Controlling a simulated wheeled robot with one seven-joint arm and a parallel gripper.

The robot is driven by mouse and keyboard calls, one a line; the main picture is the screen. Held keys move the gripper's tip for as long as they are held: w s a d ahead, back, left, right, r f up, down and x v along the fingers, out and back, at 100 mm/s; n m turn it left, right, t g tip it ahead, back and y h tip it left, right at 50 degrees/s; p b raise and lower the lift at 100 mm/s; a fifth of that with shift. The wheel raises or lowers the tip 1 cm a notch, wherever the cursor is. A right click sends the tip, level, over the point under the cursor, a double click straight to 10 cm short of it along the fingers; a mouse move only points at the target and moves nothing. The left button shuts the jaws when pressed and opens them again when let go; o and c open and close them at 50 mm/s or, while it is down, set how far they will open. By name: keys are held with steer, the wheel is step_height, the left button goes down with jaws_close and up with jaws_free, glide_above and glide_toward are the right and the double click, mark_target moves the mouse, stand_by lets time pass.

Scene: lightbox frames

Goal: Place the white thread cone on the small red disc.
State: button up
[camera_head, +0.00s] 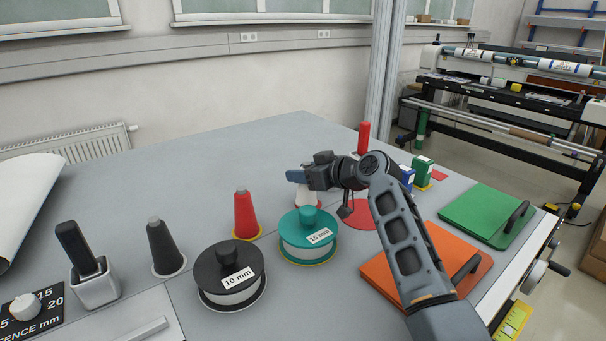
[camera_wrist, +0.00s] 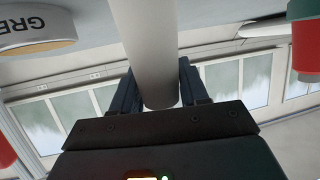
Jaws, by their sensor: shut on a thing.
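My gripper (camera_head: 299,177) is shut on the white thread cone (camera_head: 307,198), behind the teal-lidded spool. In the wrist view the white cone (camera_wrist: 145,45) stands between the two dark blue fingers (camera_wrist: 158,92). In the head view my gripper and the spool hide parts of the cone, and I cannot tell whether its base touches the table. A flat red disc (camera_head: 360,215) lies on the table to the right of the cone, partly covered by my arm.
The teal spool (camera_head: 296,250), black spool (camera_head: 231,284), red cone (camera_head: 245,215) and black cone (camera_head: 163,248) stand in front and to the left. An orange board (camera_head: 455,250) and a green board (camera_head: 487,213) lie to the right. The back left of the table is clear.

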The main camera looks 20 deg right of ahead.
steer(key=shift+f, duration=0.1)
steer(key=o, duration=1.1)
steer(key=shift+s+d+r, duration=0.15)
steer(key=shift+s+r, duration=0.05)
steer(key=shift+r, duration=0.1)
steer(key=p+v, duration=0.5)
steer(key=v, duration=0.6)
steer(key=shift+s+d, duration=0.1)
steer(key=shift+s, duration=0.1)
